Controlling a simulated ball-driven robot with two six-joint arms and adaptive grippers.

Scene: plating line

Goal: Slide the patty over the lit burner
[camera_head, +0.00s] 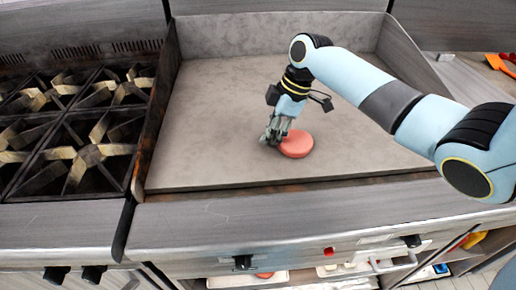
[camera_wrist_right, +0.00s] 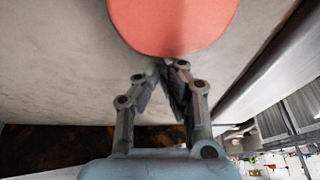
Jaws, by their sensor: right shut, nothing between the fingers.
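The patty (camera_head: 298,145) is a round, flat, pinkish-red disc lying on the grey griddle plate (camera_head: 220,110). In the right wrist view the patty (camera_wrist_right: 175,22) fills the top middle, just past the fingertips. My right gripper (camera_head: 272,138) is shut and empty, low over the plate at the left side of the patty. In the right wrist view its fingertips (camera_wrist_right: 168,64) come together at the patty's edge; I cannot tell whether they touch it. No lit burner shows clearly; a small red light (camera_head: 329,251) is on the front panel. My left gripper is not in view.
A gas range with black grates (camera_head: 75,150) stands left of the griddle, behind a raised metal side wall (camera_head: 160,110). Knobs (camera_head: 243,262) line the front panel. The plate around the patty is clear. An orange utensil (camera_head: 497,64) lies at the far right.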

